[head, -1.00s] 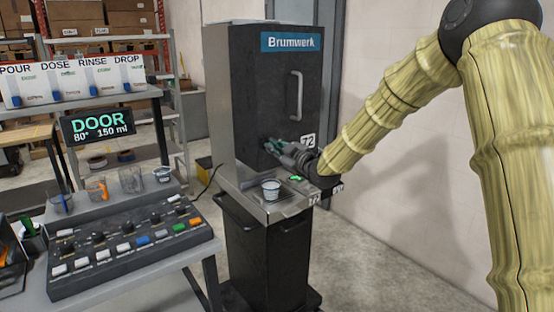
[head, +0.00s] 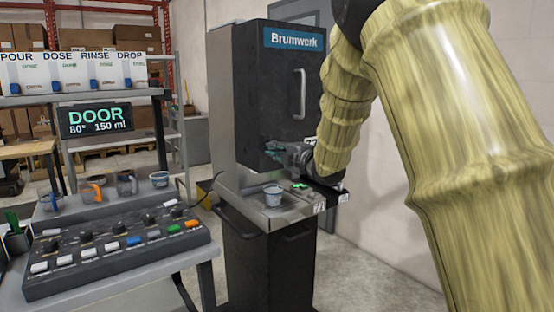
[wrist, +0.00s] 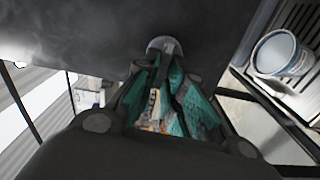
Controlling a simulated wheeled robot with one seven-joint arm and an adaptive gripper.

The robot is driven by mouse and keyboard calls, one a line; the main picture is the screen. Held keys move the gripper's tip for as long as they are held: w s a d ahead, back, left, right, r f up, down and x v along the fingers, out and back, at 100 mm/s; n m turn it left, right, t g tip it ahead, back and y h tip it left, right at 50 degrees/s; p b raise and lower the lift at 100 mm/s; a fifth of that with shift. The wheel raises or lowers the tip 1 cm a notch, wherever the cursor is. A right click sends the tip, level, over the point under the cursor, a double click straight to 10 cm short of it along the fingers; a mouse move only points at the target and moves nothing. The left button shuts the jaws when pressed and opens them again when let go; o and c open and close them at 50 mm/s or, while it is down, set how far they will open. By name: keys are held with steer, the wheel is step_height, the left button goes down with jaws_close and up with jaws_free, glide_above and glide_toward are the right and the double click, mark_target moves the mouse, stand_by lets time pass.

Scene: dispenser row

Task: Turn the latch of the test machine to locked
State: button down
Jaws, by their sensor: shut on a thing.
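The test machine (head: 285,95) is a tall dark cabinet with a blue Brumwerk sign and a closed-looking front door with a vertical handle (head: 299,93). My gripper (head: 272,153) is at the lower part of the door, below and left of the handle. In the wrist view, its teal fingers (wrist: 166,68) are closed around a rounded grey metal piece, the latch (wrist: 163,45), against the dark door face. The fingers hide most of the latch, so I cannot tell its angle or whether it is locked.
A small cup (head: 272,195) stands on the machine's drip tray, just below my gripper; it also shows in the wrist view (wrist: 279,54). A button panel (head: 120,248) and a display reading DOOR (head: 96,120) are to the left. A pale wall is to the right.

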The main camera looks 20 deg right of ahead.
steer(key=shift+n+b, duration=0.4)
steer(key=shift+n, duration=0.1)
steer(key=c, duration=1.5)
jaws_free()
steer(key=v, duration=1.2)
